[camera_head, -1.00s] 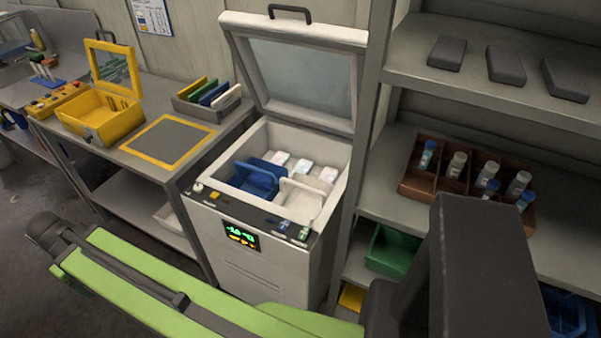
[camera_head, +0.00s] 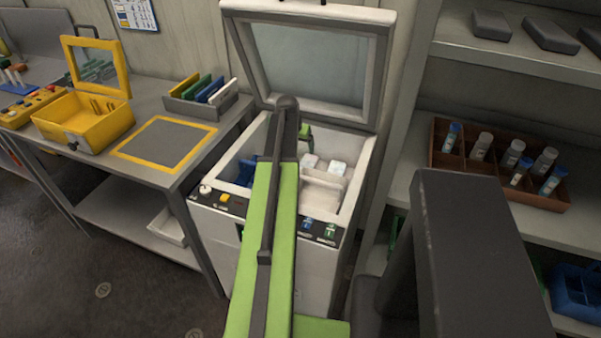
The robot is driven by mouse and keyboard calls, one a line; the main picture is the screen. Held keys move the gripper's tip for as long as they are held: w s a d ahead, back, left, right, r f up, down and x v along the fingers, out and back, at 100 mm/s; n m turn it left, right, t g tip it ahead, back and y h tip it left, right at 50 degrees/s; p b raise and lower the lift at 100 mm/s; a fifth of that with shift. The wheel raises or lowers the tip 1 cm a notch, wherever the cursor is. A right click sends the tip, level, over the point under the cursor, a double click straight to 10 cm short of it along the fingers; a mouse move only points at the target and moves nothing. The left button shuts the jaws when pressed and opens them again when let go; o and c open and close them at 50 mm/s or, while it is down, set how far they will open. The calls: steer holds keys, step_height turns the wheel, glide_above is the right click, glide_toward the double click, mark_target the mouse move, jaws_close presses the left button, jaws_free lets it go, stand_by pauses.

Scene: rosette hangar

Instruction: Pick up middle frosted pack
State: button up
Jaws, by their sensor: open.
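The open white freezer box (camera_head: 362,180) stands ahead of me with its lid up. Two frosted white packs show inside, right of my arm. The left of these is the middle pack (camera_head: 310,161), and the right pack (camera_head: 337,168) lies beside it. The third pack, further left, is hidden behind my green arm. My arm reaches over the freezer, and its upper end is above the opening.
A pale divider (camera_head: 323,190) and a blue one (camera_head: 247,170) stand in the freezer's front part. The raised lid (camera_head: 310,62) rises behind. A shelf with a brown bottle crate (camera_head: 480,178) is close on the right. A bench with a yellow box (camera_head: 85,120) stands left.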

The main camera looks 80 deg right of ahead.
steer(key=b, duration=1.1)
glide_above(307, 165)
steer(key=w+a, duration=0.1)
steer(key=a, duration=0.2)
step_height(307, 165, down, 11)
steer(key=shift+w+r, duration=0.1)
steer(key=b+x, duration=0.1)
steer(key=x, duration=0.1)
steer(key=b+x, duration=0.4)
steer(key=shift+s+d, duration=0.25)
steer(key=shift+s, duration=0.05)
steer(key=shift+r, duration=0.25)
steer(key=c, duration=1.8)
steer(key=shift+c, duration=0.2)
steer(key=shift+r, duration=0.1)
